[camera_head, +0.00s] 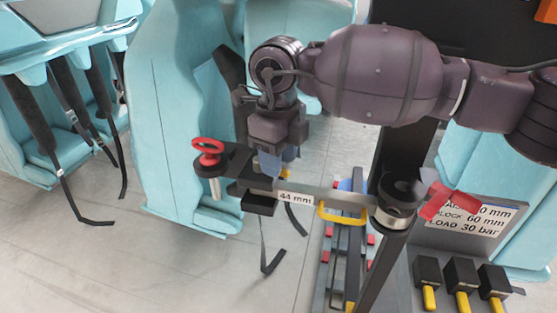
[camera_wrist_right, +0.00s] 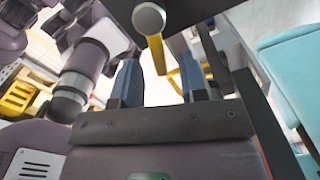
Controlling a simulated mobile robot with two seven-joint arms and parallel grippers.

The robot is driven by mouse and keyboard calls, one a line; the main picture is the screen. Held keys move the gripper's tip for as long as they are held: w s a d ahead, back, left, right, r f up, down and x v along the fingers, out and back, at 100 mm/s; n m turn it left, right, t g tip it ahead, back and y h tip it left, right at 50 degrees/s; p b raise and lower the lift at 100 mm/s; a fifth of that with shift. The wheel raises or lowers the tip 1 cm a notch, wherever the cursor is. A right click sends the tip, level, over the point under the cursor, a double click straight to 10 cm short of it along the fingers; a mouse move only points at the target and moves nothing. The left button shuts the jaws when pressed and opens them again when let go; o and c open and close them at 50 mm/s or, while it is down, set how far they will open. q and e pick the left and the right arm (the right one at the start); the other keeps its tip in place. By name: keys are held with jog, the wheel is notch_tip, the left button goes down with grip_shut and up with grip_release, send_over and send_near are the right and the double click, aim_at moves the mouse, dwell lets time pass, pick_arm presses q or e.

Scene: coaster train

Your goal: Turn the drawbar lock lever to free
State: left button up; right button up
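My right gripper (camera_head: 270,167) points down over the left part of the drawbar assembly, a grey bar (camera_head: 325,193) with a "44 mm" label. In the right wrist view its two blue-grey fingers (camera_wrist_right: 160,64) stand apart. A yellow lever (camera_wrist_right: 157,54) with a round grey end shows between and beyond them; I cannot tell whether a finger touches it. In the head view only a bit of yellow (camera_head: 289,154) shows behind the fingers, so the lever's setting cannot be read. My left gripper is not in view.
A red knob (camera_head: 207,147) stands at the assembly's left end. Yellow-handled levers (camera_head: 463,300) are at lower right. Turquoise seats (camera_head: 175,110) stand behind.

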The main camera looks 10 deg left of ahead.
notch_tip(320, 180, up, 10)
dwell(0.4)
jog(key=shift+f, duration=0.15)
